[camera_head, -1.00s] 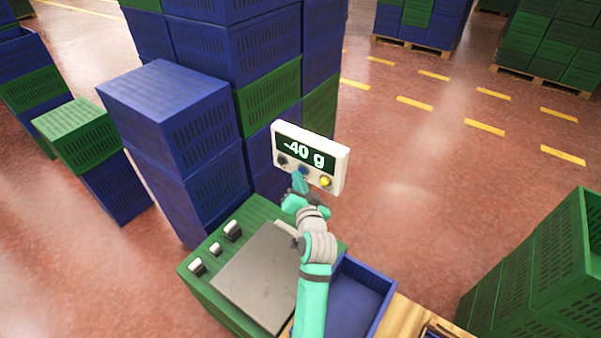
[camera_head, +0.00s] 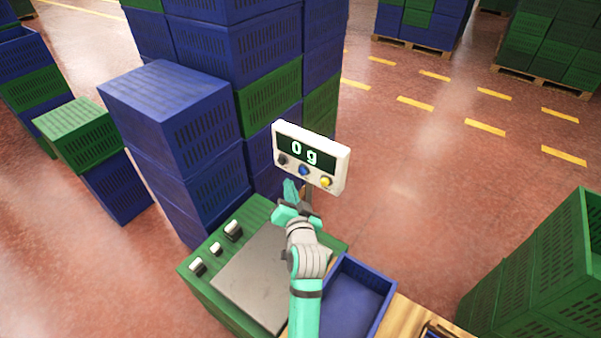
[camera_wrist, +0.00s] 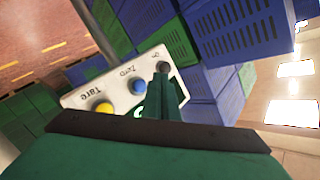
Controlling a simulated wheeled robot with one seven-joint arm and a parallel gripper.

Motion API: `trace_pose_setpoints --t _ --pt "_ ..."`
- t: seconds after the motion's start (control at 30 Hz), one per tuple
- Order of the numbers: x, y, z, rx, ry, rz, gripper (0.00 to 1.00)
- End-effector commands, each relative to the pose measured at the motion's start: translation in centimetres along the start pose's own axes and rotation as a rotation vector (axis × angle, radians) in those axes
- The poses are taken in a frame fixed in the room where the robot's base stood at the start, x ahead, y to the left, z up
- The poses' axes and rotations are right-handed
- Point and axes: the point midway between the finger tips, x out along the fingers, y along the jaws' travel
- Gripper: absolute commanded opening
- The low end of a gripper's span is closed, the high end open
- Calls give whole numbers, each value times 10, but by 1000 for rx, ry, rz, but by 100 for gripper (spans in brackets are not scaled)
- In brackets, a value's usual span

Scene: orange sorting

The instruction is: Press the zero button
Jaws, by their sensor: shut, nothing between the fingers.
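The white scale display (camera_head: 311,158) stands above the scale and reads "0 g". It carries a dark button at left, a blue button (camera_head: 303,170) in the middle and a yellow button (camera_head: 327,182) at right. In the wrist view the blue button (camera_wrist: 138,87) sits by the label "Zero" and the yellow button (camera_wrist: 104,109) by "Tare". My gripper (camera_head: 290,185) is shut and empty, just below and left of the blue button and apart from it. In the wrist view the fingers (camera_wrist: 162,85) overlap the panel beside the blue button, near the dark button (camera_wrist: 163,66).
The metal weighing plate (camera_head: 255,278) lies under my arm, with small white-and-black items (camera_head: 232,230) on the green crate to its left. An empty blue crate (camera_head: 350,296) is to its right. Tall stacks of blue crates (camera_head: 170,120) stand behind and left.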

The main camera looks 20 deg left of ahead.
Motion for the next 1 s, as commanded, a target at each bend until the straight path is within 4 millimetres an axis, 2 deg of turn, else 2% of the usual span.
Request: trace_pose_setpoints --t 0.3,1.0 --pt "-16 -10 12 0 0 2 0" --pt "-17 -12 12 0 0 0 0"
